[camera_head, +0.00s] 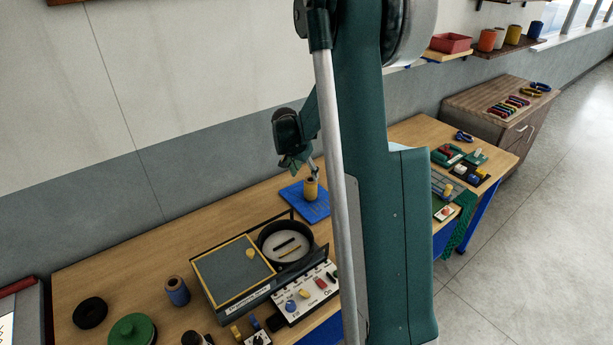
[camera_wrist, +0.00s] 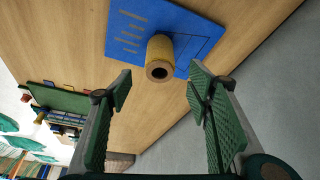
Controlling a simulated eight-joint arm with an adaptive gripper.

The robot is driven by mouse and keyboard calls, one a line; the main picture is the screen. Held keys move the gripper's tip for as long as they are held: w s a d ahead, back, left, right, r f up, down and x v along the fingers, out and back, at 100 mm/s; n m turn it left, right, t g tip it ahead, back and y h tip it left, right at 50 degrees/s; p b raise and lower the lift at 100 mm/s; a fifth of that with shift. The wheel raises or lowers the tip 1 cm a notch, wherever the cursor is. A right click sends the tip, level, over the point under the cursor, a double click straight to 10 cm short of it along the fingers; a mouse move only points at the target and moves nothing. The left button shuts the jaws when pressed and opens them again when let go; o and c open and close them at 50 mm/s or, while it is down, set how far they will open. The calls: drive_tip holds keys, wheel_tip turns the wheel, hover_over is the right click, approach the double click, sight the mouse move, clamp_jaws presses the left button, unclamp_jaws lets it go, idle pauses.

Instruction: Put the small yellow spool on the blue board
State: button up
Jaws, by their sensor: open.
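The small yellow spool (camera_head: 311,188) stands upright on the blue board (camera_head: 292,195), which lies flat on the wooden table. In the wrist view the spool (camera_wrist: 160,56) shows its round end with a dark hole, against the blue board (camera_wrist: 125,22). My gripper (camera_head: 303,165) is just above the spool in the head view. In the wrist view my gripper (camera_wrist: 160,88) is open, its green fingers apart with nothing between them. The spool is beyond the fingertips and apart from them. Part of the board's right side is hidden behind my arm in the head view.
A grey machine (camera_head: 235,276) with a round black dish (camera_head: 286,243) stands in front of the board. A blue spool (camera_head: 177,290), a black ring (camera_head: 90,312) and a green round piece (camera_head: 132,331) are at the lower left. The table left of the board is bare.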

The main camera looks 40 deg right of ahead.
drive_tip(key=shift+a+r, duration=0.15)
drive_tip(key=shift+r, duration=0.1)
idle(0.6)
drive_tip(key=s+a+r+n+t+y, duration=0.1)
drive_tip(key=s+a+r+n+t, duration=0.15)
drive_tip(key=s+a+r, duration=0.7)
drive_tip(key=s+a+r+n+t+y, duration=0.1)
drive_tip(key=s+a+r+n, duration=0.3)
drive_tip(key=a+r, duration=0.55)
drive_tip(key=s+a+f+n+t+y, duration=0.1)
drive_tip(key=s+a+n, duration=0.6)
drive_tip(key=s+a, duration=1.1)
drive_tip(key=s+t+y, duration=0.1)
drive_tip(key=s, duration=0.2)
drive_tip(key=shift+a+f, duration=0.35)
